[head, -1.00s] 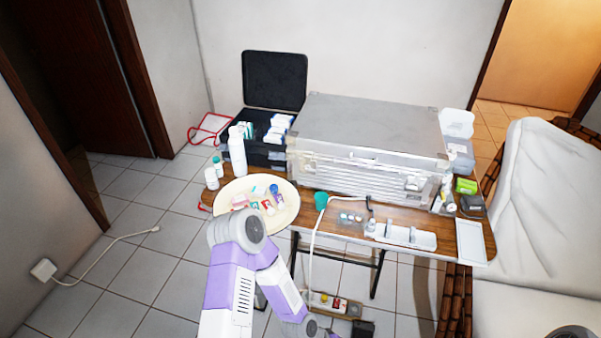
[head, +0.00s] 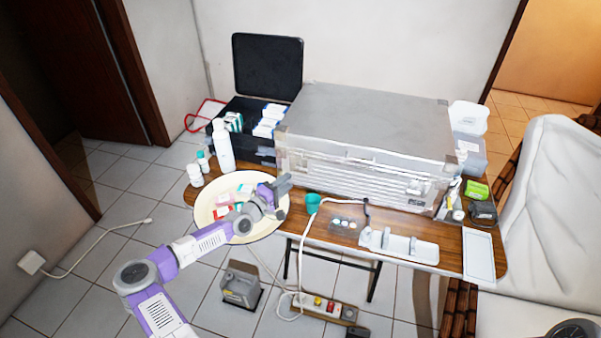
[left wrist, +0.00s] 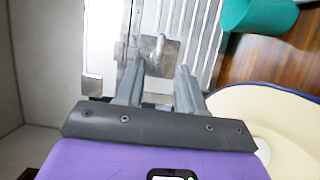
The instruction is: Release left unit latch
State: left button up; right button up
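The unit is a large silver metal case (head: 365,120), closed, on the table. Its left latch (left wrist: 157,55) shows in the left wrist view as a small metal plate with a raised catch on the ribbed case front. In the head view I cannot make that latch out clearly. My left gripper (head: 284,184) is above the right side of the round cream tray, in front of the case's left end. In the left wrist view its two grey fingers (left wrist: 158,82) are apart with nothing between them, and the latch lies just beyond their tips. My right gripper is not in view.
The cream tray (head: 205,212) holds small packets under my left arm. A teal cup (head: 312,203) stands close right of the gripper. A white bottle (head: 222,145) and an open black case (head: 268,65) are at left. A white instrument holder (head: 398,246) lies at the front.

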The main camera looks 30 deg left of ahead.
aim_at(301, 171)
pick_arm(q)
jog(key=w, duration=0.3)
jog(key=w+d, duration=0.1)
jog(key=w, duration=0.2)
jog(key=shift+w+d+b, duration=0.2)
jog(key=shift+w+b, duration=0.1)
jog(key=shift+b, duration=0.05)
jog(key=shift+c, duration=0.4)
grip_shut()
